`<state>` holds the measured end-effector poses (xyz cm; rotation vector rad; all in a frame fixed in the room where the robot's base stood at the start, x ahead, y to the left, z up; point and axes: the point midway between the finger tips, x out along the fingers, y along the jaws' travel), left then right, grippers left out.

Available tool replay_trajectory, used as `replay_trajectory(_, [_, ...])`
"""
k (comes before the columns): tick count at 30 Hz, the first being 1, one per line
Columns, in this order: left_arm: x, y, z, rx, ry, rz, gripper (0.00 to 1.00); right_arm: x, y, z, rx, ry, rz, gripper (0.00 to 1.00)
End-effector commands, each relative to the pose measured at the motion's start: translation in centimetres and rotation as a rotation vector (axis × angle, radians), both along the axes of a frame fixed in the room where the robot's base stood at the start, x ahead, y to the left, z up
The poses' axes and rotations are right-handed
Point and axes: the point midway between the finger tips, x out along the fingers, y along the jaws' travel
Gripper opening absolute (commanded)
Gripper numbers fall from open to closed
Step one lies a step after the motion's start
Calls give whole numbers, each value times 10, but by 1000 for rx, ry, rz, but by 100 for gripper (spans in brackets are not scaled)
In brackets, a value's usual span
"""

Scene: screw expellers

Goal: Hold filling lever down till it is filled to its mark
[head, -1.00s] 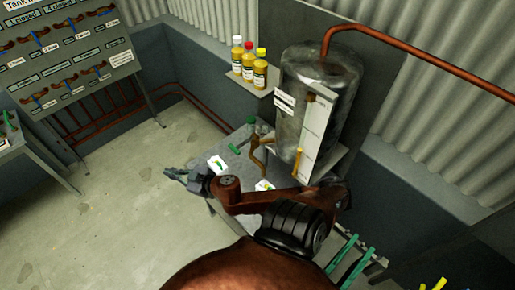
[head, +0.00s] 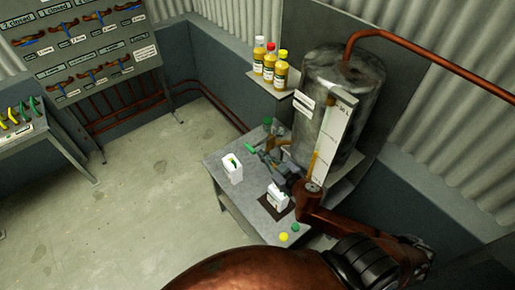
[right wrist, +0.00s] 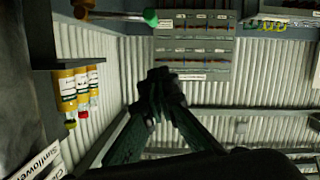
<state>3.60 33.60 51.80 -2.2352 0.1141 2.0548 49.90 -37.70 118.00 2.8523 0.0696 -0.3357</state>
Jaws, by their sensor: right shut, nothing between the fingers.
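A grey metal tank (head: 322,85) stands on the table, with a white gauge panel (head: 335,132) on its front. A lever with a green handle (head: 252,148) is at its tap; a green-ended lever (right wrist: 150,17) also shows at the top of the right wrist view. My right gripper (head: 266,157) is close to the tap and handle and partly hides them; I cannot tell whether it touches the lever. Its fingers (right wrist: 158,95) are shut and empty. A white canister (head: 279,199) stands on a dark plate below my gripper. Its fill level cannot be read. My left gripper is not in view.
A second white canister (head: 233,172) stands on the table (head: 213,160) to the left. A green cap (head: 295,227) and a yellow cap (head: 283,237) lie near the front edge. Bottles (head: 269,65) stand on a wall shelf. The floor to the left is clear.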

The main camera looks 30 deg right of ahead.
Motion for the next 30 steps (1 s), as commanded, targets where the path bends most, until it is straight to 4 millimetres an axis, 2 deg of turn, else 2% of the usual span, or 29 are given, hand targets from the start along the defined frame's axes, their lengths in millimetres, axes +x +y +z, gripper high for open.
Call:
replay_trajectory(8, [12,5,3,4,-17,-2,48,4,-1,0,1,-1,-2,0])
replay_trajectory(14, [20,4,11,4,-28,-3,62,30,-1,-5,-2,-2,-3,0])
replay_trajectory(24, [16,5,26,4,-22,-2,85,98,0,-20,-2,-2,-2,0])
replay_trajectory(27, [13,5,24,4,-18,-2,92,97,-5,-41,2,4,-6,0])
replay_trajectory(30, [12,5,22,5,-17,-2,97,97,-7,-52,1,1,-5,0])
